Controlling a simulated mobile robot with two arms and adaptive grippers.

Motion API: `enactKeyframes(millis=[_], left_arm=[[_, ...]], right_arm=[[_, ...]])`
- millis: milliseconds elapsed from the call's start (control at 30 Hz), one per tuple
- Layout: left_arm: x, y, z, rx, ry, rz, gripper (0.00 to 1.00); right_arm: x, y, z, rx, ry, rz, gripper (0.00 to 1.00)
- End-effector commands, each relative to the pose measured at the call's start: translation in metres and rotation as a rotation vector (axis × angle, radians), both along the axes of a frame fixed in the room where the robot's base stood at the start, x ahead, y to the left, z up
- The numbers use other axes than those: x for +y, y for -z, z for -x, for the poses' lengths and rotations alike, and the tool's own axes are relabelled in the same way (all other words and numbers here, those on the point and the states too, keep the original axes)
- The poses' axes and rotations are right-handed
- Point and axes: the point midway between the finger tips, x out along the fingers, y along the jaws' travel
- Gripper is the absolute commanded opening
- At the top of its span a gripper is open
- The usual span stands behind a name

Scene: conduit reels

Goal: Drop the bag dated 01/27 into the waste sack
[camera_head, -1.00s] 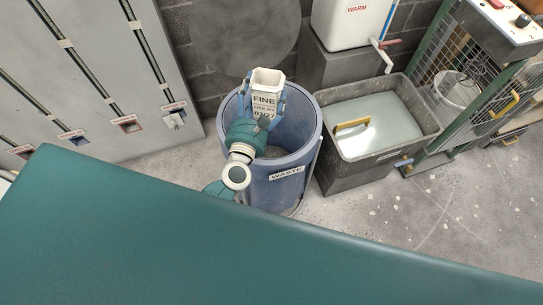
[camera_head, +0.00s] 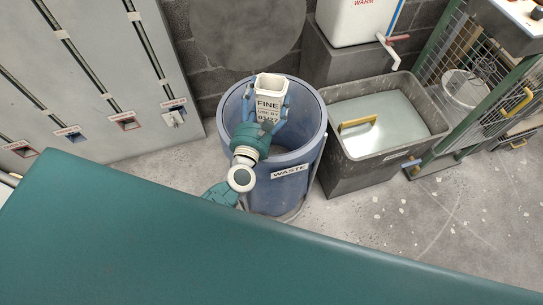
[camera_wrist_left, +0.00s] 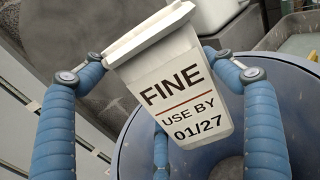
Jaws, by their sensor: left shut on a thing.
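The white bag (camera_head: 269,101), marked "FINE USE BY 01/27", is upright in my left gripper (camera_head: 270,108). The wrist view shows the same bag (camera_wrist_left: 178,85) between blue fingers, with the left gripper (camera_wrist_left: 160,72) shut on it. The blue waste sack (camera_head: 290,171), labelled "WASTE", stands open on the floor. In the head view the bag and gripper appear over the sack's open mouth; how high above the rim I cannot tell. Part of the sack's rim (camera_wrist_left: 285,68) shows behind the bag in the wrist view. My right gripper is not in view.
A grey tub (camera_head: 375,170) of pale liquid with a yellow-handled float (camera_head: 357,125) stands right of the sack. A white "WARM" tank (camera_head: 352,22) is behind it. A grey panel with slots (camera_head: 95,75) is at left, a wire-mesh rack (camera_head: 470,85) at right.

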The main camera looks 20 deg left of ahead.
Motion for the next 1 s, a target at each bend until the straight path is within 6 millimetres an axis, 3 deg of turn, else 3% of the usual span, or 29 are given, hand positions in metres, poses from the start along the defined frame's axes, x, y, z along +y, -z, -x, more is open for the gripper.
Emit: enactKeyframes(millis=[33, 100, 500, 1000], left_arm=[[0.000, 0.000, 0.000, 0.000, 0.000, 0.000, 0.87], [0.000, 0.000, 0.000, 0.000, 0.000, 0.000, 1.00], [-0.001, 0.000, 0.007, 0.001, 0.001, -0.001, 1.00], [-0.007, 0.000, 0.102, 0.003, 0.001, 0.000, 1.00]], right_arm=[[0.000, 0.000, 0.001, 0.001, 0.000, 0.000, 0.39], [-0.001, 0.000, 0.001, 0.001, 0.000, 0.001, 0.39], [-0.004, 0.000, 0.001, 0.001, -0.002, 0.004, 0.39], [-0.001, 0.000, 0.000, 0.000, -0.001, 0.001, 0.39]])
